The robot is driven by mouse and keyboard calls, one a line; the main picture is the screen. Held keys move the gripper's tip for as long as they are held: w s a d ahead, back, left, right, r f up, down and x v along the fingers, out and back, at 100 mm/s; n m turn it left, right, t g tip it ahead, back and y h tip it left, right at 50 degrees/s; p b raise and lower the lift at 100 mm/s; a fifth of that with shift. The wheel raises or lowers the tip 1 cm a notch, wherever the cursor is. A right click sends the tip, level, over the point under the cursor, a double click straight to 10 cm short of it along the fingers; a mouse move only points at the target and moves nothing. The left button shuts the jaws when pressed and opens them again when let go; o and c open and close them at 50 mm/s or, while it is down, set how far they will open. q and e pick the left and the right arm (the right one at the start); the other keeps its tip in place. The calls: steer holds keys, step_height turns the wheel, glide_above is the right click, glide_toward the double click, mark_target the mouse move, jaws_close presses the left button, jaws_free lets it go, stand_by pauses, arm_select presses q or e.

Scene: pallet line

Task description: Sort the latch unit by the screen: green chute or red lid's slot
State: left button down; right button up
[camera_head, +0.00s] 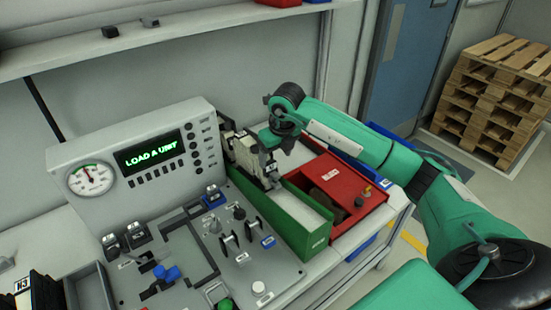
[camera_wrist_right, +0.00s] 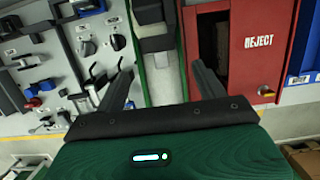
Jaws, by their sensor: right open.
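The screen (camera_head: 148,152) reads "LOAD A UNIT" in green letters. My right gripper (camera_head: 270,180) is over the far end of the green chute (camera_head: 306,232). In the right wrist view its two fingers (camera_wrist_right: 162,72) are apart, with nothing held between them. A dark and grey block (camera_wrist_right: 157,45), perhaps the latch unit, is in line with the chute beyond the fingertips; my gripper partly hides that area in the head view. The red box (camera_head: 350,222) beside the chute has a lid marked REJECT (camera_wrist_right: 258,42) and a dark slot. My left gripper is not seen.
The grey console with a dial gauge (camera_head: 91,178) stands at the back. A fixture panel with levers, blue parts and knobs (camera_head: 239,212) lies left of the chute. A blue bin (camera_head: 362,248) is at the right. A pallet stack (camera_head: 495,95) stands far off.

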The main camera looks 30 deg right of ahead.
steer(key=b+v, duration=0.3)
steer(key=v, duration=0.9)
steer(key=shift+s+r, duration=0.1)
steer(key=shift+r, duration=0.05)
stand_by(0.7)
